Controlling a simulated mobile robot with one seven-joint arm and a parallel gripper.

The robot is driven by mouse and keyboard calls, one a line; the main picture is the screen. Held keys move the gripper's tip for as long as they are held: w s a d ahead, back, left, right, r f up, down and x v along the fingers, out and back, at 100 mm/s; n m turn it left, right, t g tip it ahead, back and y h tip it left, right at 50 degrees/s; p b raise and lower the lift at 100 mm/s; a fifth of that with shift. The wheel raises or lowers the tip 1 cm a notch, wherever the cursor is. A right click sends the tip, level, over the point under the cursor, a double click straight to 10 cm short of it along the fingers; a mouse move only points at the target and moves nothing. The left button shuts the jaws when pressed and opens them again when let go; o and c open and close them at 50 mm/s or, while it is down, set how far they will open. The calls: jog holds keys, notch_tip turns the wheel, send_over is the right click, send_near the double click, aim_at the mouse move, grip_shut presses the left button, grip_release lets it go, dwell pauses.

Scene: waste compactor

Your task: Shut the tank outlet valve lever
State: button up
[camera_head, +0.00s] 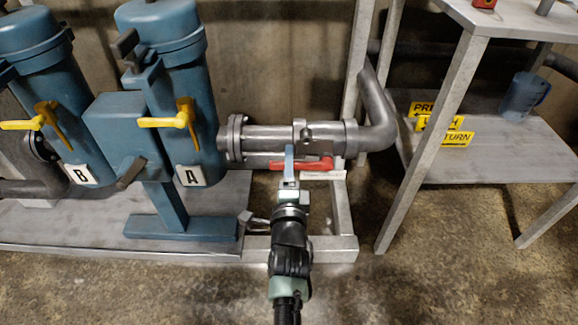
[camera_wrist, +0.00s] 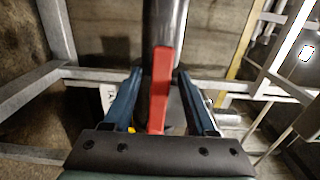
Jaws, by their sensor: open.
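The red valve lever (camera_head: 315,164) lies level, along the underside of the grey outlet pipe (camera_head: 270,138). In the wrist view the red lever (camera_wrist: 161,85) runs lengthwise between my two blue fingers, with a gap on each side. My gripper (camera_head: 289,160) is open around the lever, in front of the pipe, and holds nothing. In the wrist view my gripper (camera_wrist: 158,72) has its fingers on either side of the lever and pipe. In the head view one finger hides part of the lever, and any contact there cannot be told.
Blue tanks A (camera_head: 185,85) and B (camera_head: 45,100) with yellow levers (camera_head: 182,120) stand left. A metal frame post (camera_head: 357,75) rises behind the pipe. A grey shelf table (camera_head: 495,165) at right bears a blue mug (camera_head: 524,97) and yellow signs (camera_head: 437,122). Floor in front is clear.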

grip_shut()
dwell(1.4)
